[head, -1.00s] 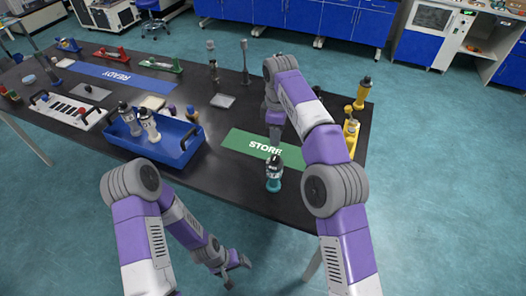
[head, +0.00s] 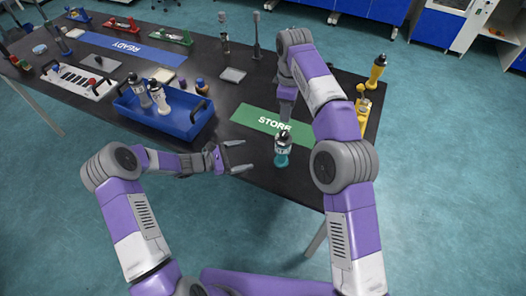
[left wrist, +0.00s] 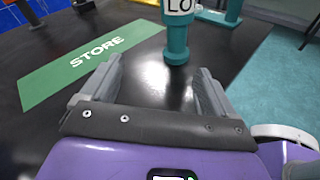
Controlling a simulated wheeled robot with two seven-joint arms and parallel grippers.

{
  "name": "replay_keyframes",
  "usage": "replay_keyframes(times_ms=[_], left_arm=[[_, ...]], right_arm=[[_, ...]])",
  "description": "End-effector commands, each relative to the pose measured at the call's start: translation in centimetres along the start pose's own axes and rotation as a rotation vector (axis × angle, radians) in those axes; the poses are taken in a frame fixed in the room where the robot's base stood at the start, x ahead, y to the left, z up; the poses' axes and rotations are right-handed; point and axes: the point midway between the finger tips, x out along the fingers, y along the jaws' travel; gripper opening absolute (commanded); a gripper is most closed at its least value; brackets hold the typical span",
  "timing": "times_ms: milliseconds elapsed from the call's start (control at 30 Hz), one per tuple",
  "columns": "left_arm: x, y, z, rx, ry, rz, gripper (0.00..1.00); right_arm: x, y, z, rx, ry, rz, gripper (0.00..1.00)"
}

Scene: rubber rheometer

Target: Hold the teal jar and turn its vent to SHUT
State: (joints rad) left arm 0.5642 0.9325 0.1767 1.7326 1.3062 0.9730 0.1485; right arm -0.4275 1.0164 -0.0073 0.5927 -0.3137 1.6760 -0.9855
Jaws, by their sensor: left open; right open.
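The teal jar (head: 282,158) stands upright on the black table, just in front of the green STORE mat (head: 262,121). It has a dark top and a white label. In the left wrist view the jar's lower part (left wrist: 177,42) is ahead of the fingers, toward the right one; its top and vent are out of frame. My left gripper (head: 241,157) is open and empty, left of the jar, apart from it. My right gripper (head: 286,112) is behind the jar over the STORE mat; it is small and its fingers are hard to make out. The vent's setting is unreadable.
A blue tray (head: 187,131) with two white-labelled bottles (head: 158,98) stands left of my left gripper. Yellow items (head: 376,71) stand at the table's right edge. Two stands (head: 257,40) are at the back. Table around the jar's front is clear.

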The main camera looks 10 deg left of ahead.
Motion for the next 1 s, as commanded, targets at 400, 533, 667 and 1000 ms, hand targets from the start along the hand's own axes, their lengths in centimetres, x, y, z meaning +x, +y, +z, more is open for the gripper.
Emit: replay_keyframes(times_ms=[400, 533, 667, 1000], left_arm=[[7.3, -1.9, 5.1, -0.255, -0.198, 0.019, 0.88], [9.1, -1.9, 5.4, -0.254, -0.197, 0.017, 0.88], [11.1, -1.8, 5.8, -0.252, -0.197, 0.017, 0.88], [13.8, -1.6, 6.2, -0.251, -0.194, 0.019, 0.88]], right_arm=[[0.0, 0.0, 0.0, -0.001, 0.0, 0.0, 0.43], [0.0, 0.0, 0.0, 0.0, 0.0, 0.0, 0.43], [0.0, 0.0, 0.0, 0.0, 0.0, 0.0, 0.43], [0.0, 0.0, 0.0, -0.001, 0.0, 0.0, 0.43]])
